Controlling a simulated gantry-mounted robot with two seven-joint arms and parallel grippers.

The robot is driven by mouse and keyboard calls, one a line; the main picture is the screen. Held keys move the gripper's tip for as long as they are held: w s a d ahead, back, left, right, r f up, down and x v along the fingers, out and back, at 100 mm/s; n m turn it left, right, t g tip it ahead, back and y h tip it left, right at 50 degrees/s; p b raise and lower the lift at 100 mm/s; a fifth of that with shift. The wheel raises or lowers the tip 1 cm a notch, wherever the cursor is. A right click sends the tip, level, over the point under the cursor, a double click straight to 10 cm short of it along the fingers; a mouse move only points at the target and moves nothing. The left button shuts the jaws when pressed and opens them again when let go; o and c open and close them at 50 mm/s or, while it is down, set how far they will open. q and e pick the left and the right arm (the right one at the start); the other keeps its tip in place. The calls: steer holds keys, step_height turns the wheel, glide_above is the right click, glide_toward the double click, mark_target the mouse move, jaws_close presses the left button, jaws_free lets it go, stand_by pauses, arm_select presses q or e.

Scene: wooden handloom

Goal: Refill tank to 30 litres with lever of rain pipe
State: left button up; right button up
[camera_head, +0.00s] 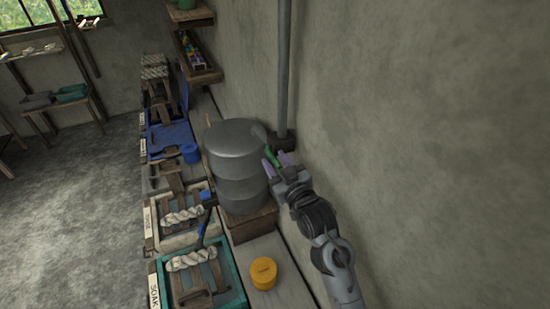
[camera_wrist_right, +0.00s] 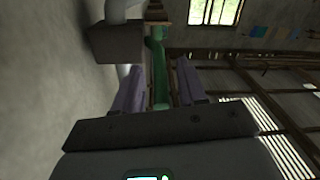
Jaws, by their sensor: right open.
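The tank (camera_head: 236,160) is a grey ribbed metal drum with a closed-looking top, standing on a wooden block against the wall. The rain pipe (camera_head: 284,70) is a grey vertical pipe behind it, ending in a dark block (camera_wrist_right: 117,42). The green lever (camera_head: 271,157) sticks out beside that block. My right gripper (camera_head: 278,163) is open at the lever. In the right wrist view the green lever (camera_wrist_right: 160,75) lies between the two purple fingers, with a gap visible on the right side; contact is unclear. The water level cannot be seen. My left gripper is out of view.
A yellow round container (camera_head: 263,273) sits on the bench in front of the tank. A teal tray (camera_head: 238,290) labelled SOAK and other trays with white yarn hanks line the left side. The wall (camera_head: 430,130) stands close at right.

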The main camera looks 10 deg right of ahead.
steer(key=shift+w+a, duration=0.15)
steer(key=shift+w, duration=0.25)
jaws_close()
